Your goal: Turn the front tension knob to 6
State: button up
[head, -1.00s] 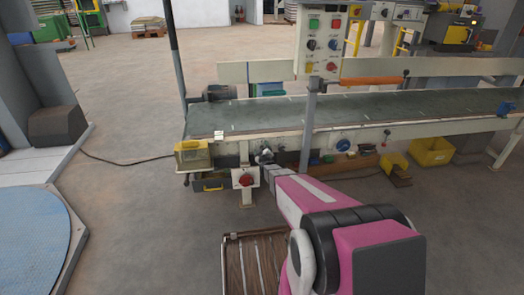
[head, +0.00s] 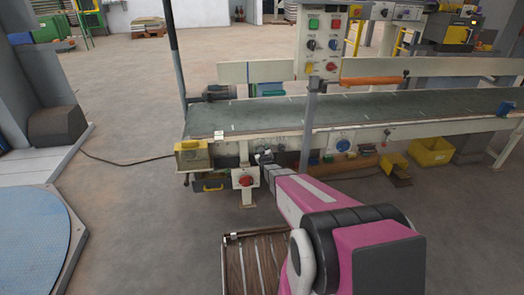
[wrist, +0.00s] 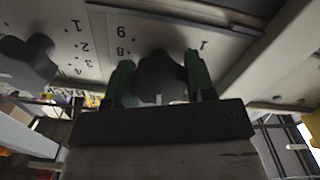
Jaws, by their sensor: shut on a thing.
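In the wrist view, my gripper (wrist: 160,82) has its two green fingers on either side of a dark lobed knob (wrist: 160,75) and is shut on it. The knob sits on a pale panel with printed marks around it, among them an 8 and a figure that reads as 9 or an inverted 6. Its pointer is hidden, so its setting cannot be read. In the head view, my gripper (head: 264,157) is at the conveyor's front frame below the belt, and the knob is too small to make out there.
A second dark knob (wrist: 28,60) with marks 1 to 4 is close at the left in the wrist view. A red knob on a pale box (head: 245,180) stands just below my gripper. A grey post (head: 308,130) rises to its right. The near floor at left is clear.

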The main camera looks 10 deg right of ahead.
jog(key=m, duration=0.3)
jog(key=shift+m, duration=0.3)
jog(key=shift+d+m, duration=0.1)
jog(key=shift+m, duration=1.8)
jog(key=o, duration=0.9)
jog(key=shift+s, duration=0.1)
jog(key=s, duration=1)
jog(key=shift+s, duration=0.35)
